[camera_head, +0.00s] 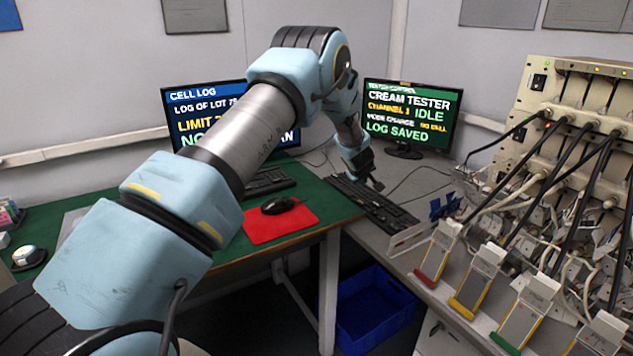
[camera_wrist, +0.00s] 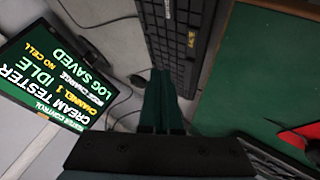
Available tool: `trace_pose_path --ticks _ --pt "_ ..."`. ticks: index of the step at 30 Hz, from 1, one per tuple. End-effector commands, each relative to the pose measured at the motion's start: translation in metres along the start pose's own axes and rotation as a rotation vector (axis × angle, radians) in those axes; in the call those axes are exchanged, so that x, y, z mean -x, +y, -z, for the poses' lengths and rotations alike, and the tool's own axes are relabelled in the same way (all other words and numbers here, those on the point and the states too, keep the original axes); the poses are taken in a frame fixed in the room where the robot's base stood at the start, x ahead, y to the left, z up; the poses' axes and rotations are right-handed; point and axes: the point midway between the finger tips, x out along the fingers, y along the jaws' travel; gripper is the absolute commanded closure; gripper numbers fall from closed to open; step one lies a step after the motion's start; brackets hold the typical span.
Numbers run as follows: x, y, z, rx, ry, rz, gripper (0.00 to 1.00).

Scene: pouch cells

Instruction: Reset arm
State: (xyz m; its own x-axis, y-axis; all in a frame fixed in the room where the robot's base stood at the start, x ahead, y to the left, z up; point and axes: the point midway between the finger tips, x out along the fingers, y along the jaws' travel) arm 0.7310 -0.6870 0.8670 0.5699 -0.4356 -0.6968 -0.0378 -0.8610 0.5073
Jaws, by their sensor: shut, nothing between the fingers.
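My arm stretches across the head view from the lower left, up and over to the back. My gripper (camera_head: 374,183) points down over the black keyboard (camera_head: 372,203) in front of the right-hand monitor (camera_head: 408,117). In the wrist view my gripper (camera_wrist: 160,75) is shut with nothing between its fingers. The keyboard (camera_wrist: 178,40) lies just beyond the fingertips there, and the monitor (camera_wrist: 62,70) stands to the left. The monitor reads "CREAM TESTER", "CHANNEL 1 IDLE", "NO CELL" and "LOG SAVED". I cannot tell whether the fingertips touch the keyboard.
The cream tester rack (camera_head: 560,100) with cables and several coloured-edge holders stands at the right. A cell log monitor (camera_head: 205,98) is partly behind my arm. A mouse (camera_head: 278,205) sits on a red mat (camera_head: 290,228) on the green desk (camera_head: 325,195). A blue bin (camera_head: 372,312) is below.

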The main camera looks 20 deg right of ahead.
Motion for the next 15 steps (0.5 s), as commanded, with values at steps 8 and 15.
trace_pose_path --ticks 8,15 --pt "0.030 -0.027 0.033 -0.022 -0.017 0.030 1.00" --pt "0.146 -0.130 0.091 -0.107 -0.118 0.141 1.00"
